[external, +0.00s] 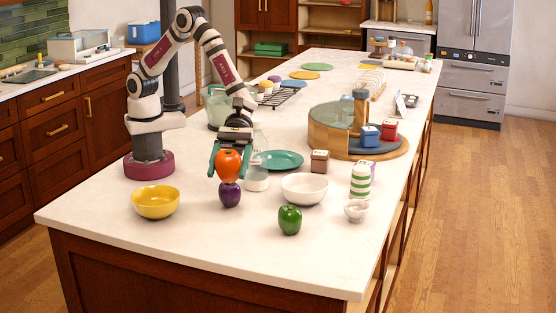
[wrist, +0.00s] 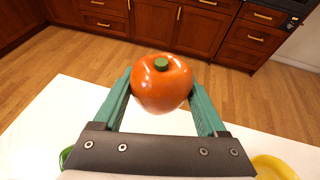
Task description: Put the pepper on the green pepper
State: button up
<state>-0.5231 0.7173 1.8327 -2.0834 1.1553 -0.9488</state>
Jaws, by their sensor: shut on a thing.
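My gripper (external: 229,163) points down over the near left part of the counter, its green fingers shut on the sides of an orange-red pepper (external: 228,168). In the wrist view the pepper (wrist: 162,84) sits between both fingers, its green stem showing. The green pepper (external: 290,220) stands on the counter near the front edge, right of and nearer the camera than my gripper. Only a sliver of green (wrist: 66,154) shows at the lower left of the wrist view. The held pepper is higher than the green pepper and apart from it.
A purple pepper (external: 229,194) appears just below the held one; I cannot tell whether they touch. A yellow bowl (external: 155,203) is left, a white bowl (external: 304,188) behind the green pepper.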

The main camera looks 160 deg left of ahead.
jog(key=a, duration=0.4)
send_over(290, 213)
notch_tip(290, 213, down, 6)
jog(key=shift+s+d, duration=0.15)
jog(key=shift+a+f, duration=0.2)
jog(key=shift+f, duration=1.9)
jog(key=shift+f, duration=0.1)
jog(key=o, duration=1.4)
